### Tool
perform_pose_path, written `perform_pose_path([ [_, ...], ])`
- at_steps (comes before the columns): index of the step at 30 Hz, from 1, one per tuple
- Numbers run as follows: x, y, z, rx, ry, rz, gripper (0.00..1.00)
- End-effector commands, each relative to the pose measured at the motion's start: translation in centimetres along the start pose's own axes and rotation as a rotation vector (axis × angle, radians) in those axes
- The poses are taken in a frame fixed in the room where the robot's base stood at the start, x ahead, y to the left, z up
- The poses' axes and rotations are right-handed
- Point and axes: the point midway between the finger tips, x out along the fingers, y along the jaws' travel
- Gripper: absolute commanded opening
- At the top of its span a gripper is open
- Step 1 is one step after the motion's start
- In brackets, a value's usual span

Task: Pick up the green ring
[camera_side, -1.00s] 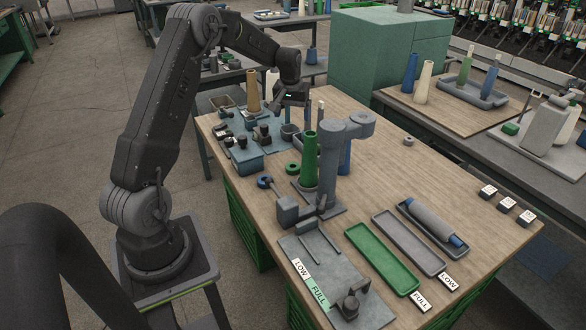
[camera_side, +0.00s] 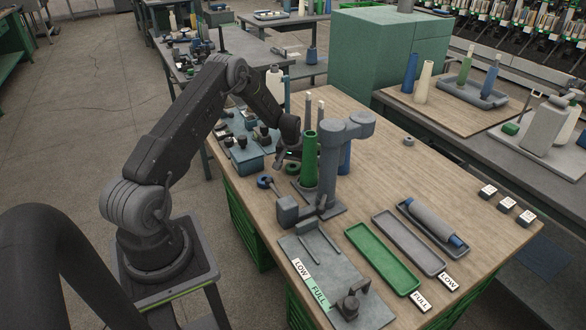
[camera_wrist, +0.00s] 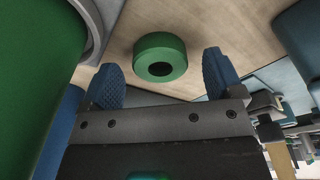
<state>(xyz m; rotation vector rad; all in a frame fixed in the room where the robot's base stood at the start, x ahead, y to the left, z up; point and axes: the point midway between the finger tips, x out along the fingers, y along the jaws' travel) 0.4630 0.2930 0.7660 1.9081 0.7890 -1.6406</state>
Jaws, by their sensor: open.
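The green ring (camera_wrist: 160,57) lies flat on the wooden table in the wrist view, with its dark hole showing. It sits ahead of my gripper, roughly between the two blue fingertips (camera_wrist: 163,72), and neither finger touches it. My gripper is open and empty. In the side view my gripper (camera_side: 287,160) is low over the table, just left of the green cone (camera_side: 309,160). The ring shows only partly in the side view (camera_side: 291,169), below the gripper.
The green cone stands very close on the left in the wrist view (camera_wrist: 35,70). A grey post fixture (camera_side: 331,165) stands right of it. Blue-grey blocks (camera_side: 246,158) are to the left. Green tray (camera_side: 382,260) is in front.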

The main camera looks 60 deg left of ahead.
Motion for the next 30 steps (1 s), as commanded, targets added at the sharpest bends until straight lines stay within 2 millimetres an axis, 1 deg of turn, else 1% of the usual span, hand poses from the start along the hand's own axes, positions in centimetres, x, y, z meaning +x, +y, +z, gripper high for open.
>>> perform_pose_path([
  [1,0.48,-0.01,-0.01,0.000,0.000,0.000,0.86],
  [3,0.80,-0.01,0.00,0.000,0.000,0.001,0.86],
  [10,0.82,0.00,-0.02,0.000,0.001,0.001,0.85],
  [26,0.78,0.00,-0.02,0.000,0.001,0.001,0.35],
  [30,0.78,0.00,-0.02,0.000,0.001,0.001,0.34],
])
